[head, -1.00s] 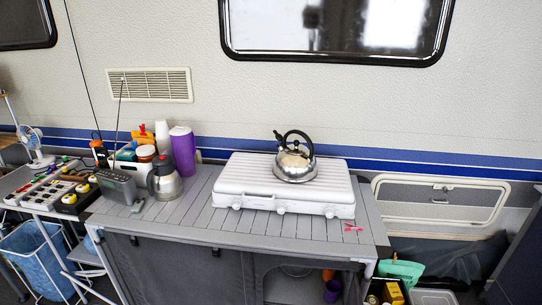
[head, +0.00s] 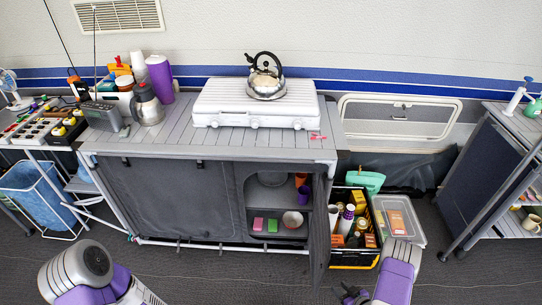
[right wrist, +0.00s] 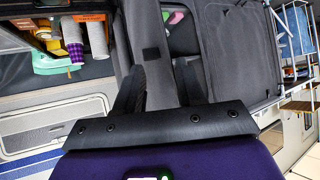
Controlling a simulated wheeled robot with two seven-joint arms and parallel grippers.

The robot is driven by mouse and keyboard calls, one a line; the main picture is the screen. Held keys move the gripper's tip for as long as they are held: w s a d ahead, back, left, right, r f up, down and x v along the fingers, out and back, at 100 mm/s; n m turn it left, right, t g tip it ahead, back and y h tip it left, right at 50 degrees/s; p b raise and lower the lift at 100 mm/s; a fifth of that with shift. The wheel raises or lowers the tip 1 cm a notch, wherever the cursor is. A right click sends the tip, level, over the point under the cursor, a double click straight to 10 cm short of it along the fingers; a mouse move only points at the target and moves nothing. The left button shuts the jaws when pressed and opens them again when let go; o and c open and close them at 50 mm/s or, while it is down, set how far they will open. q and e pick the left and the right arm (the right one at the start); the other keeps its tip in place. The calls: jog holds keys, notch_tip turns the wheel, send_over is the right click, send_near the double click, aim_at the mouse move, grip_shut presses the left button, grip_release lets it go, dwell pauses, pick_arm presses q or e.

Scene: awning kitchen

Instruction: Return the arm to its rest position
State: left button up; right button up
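My right arm is at the bottom of the head view, a purple and grey link. Its dark right gripper (head: 352,296) is at the bottom edge, in front of the grey cabinet's open side. In the right wrist view, two black fingers stand apart with nothing held between them, so the right gripper (right wrist: 160,85) is open. Fabric of the cabinet shows behind them. Purple and grey parts of my left arm (head: 85,268) show at the lower left of the head view. My left gripper is out of view.
The grey slatted cabinet (head: 180,140) carries a white stove (head: 255,112) with a steel kettle (head: 266,85). A black crate (head: 340,258) of goods stands on the floor beside the open compartment. A shelf unit (head: 500,160) is at right. Dark floor in front is clear.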

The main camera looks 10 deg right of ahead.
jog(key=w+a+r+m+g+p, duration=0.1)
jog(key=w+a+r+m+g, duration=0.15)
jog(key=a, duration=0.45)
jog(key=s+a+r+m+g+p, duration=0.1)
jog(key=s+a+r+g, duration=0.2)
jog(key=a, duration=0.7)
jog(key=s+a+r+m+g+y+p, duration=0.1)
jog(key=s+a+r+g, duration=0.3)
jog(key=s+a+r, duration=0.4)
jog(key=shift+s+a+r+y, duration=0.3)
jog(key=shift+s+a, duration=0.45)
jog(key=shift+a, duration=0.2)
jog(key=shift+g, duration=0.25)
